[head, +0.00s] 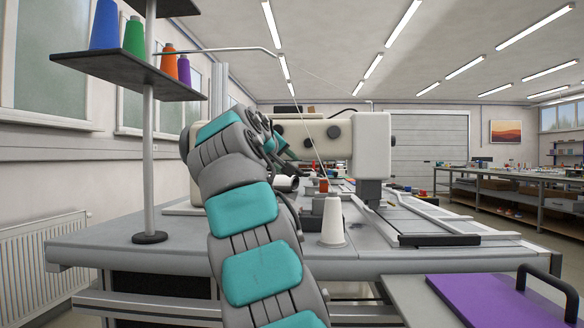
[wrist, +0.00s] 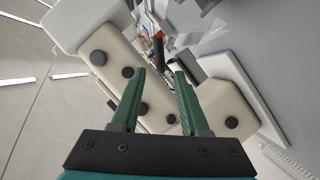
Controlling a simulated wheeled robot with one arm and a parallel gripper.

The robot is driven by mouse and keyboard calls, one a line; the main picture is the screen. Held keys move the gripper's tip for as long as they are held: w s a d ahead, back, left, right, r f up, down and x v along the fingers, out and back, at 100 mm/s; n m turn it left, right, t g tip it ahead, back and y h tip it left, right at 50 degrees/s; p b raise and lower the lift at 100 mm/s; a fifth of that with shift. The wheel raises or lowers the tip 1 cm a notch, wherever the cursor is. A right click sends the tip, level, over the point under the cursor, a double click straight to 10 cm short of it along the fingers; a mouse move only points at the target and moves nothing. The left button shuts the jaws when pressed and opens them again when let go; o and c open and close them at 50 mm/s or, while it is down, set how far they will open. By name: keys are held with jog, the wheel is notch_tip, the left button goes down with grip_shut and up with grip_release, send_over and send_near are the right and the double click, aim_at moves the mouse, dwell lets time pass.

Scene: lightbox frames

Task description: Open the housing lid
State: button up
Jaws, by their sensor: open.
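A flat purple panel (head: 498,302) with a black bar handle (head: 548,288) lies on a grey surface at the lower right of the head view. It looks like a closed lid, cut off by the picture's edge. A cream sewing machine (head: 372,145) stands on the grey table, partly hidden behind my arm. My gripper (wrist: 157,70) is open and empty in the wrist view, its green fingers apart in front of the cream machine body (wrist: 112,62). Whether a finger touches it cannot be told. The purple panel is not in the wrist view.
A white thread cone (head: 333,222) stands on the table (head: 180,246), right of my arm. A post on the left carries a dark shelf (head: 125,76) with several coloured cones. Metal rails (head: 425,220) run along the table's right side. A long workbench (head: 520,190) stands farther right.

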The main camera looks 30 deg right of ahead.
jog(key=shift+p+x, duration=0.3)
jog(key=shift+x, duration=1.95)
grip_shut()
